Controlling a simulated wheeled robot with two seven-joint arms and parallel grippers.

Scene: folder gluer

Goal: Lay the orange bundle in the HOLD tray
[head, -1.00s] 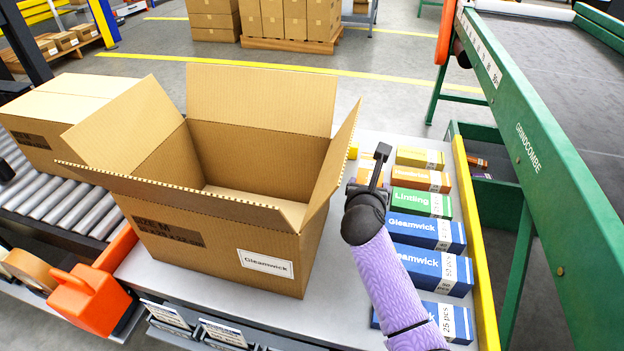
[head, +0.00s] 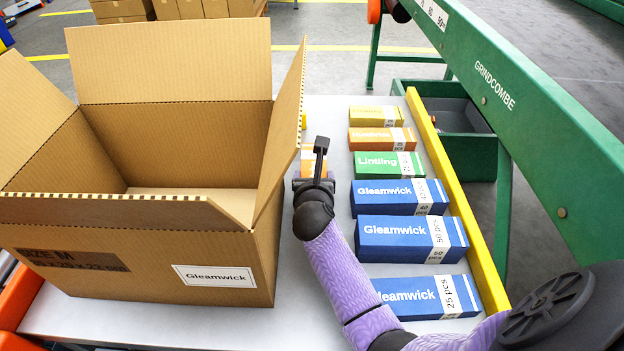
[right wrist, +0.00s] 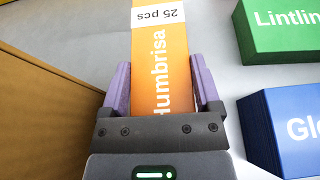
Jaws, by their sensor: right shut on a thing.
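My right gripper (head: 312,172) is shut on an orange bundle (head: 313,160), between the open carton and the row of bundles. In the right wrist view the fingers (right wrist: 160,88) are on both sides of the orange bundle (right wrist: 161,60), which reads "Humbrisa" and has a white "25 pcs" band. I cannot tell whether it touches the table. A second orange bundle (head: 370,141) lies in the row on the right. No HOLD label is legible; a green tray (head: 468,144) stands beyond the yellow rail. My left gripper is not in view.
The open carton (head: 215,240) stands close at the left of my gripper. Yellow (head: 372,114), green (head: 375,165) and several blue bundles (head: 385,198) lie at the right. A yellow rail (head: 450,190) edges the table (head: 330,125). A green conveyor frame (head: 530,120) rises beyond.

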